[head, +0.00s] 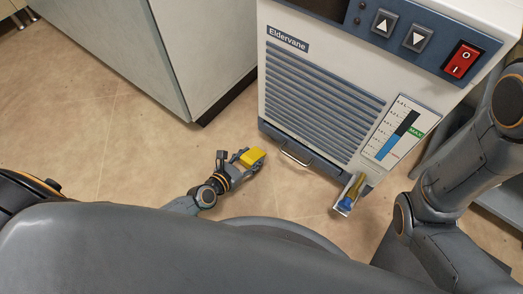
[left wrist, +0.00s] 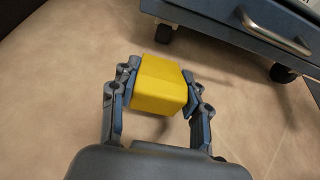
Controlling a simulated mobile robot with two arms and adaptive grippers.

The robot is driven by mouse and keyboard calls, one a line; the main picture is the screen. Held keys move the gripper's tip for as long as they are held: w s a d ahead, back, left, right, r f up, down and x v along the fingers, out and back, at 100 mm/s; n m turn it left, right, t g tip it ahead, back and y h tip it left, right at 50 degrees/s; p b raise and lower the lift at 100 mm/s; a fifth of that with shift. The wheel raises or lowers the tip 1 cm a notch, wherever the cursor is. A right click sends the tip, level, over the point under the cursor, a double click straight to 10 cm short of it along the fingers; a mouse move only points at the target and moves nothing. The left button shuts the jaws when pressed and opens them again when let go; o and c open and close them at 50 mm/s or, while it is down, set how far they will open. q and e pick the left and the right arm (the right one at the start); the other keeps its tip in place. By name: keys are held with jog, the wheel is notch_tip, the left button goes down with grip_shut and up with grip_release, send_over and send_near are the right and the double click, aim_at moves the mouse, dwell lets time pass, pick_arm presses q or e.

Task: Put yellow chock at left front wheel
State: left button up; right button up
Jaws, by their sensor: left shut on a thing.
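The yellow chock (head: 252,157) is a small block held between the fingers of my left gripper (head: 243,163), low over the floor in front of the machine's left part. In the left wrist view the chock (left wrist: 162,84) sits between both fingers of the shut left gripper (left wrist: 160,92). The machine (head: 320,75) is a white cabinet with a slatted front labelled Eldervane. In the left wrist view two dark wheels show under its edge, one at the upper left (left wrist: 166,33) and one at the right (left wrist: 281,73). The chock is apart from both. My right gripper is out of view.
A metal handle (head: 296,158) sticks out low on the machine's front. A small clear holder with yellow and blue contents (head: 348,195) juts out at its lower right. A grey cabinet (head: 170,55) stands to the left. The tan floor (head: 110,140) between is clear.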

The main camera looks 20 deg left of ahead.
aim_at(261, 151)
pick_arm(q)
jog(key=w, duration=0.1)
jog(key=w+d, duration=0.1)
jog(key=w, duration=0.1)
jog(key=w+d, duration=0.1)
jog(key=w, duration=0.1)
jog(key=f+b, duration=0.3)
jog(key=shift+w+f, duration=0.35)
jog(key=shift+f, duration=0.05)
jog(key=shift+r, duration=0.2)
jog(key=shift+f, duration=0.2)
jog(key=o, duration=1.2)
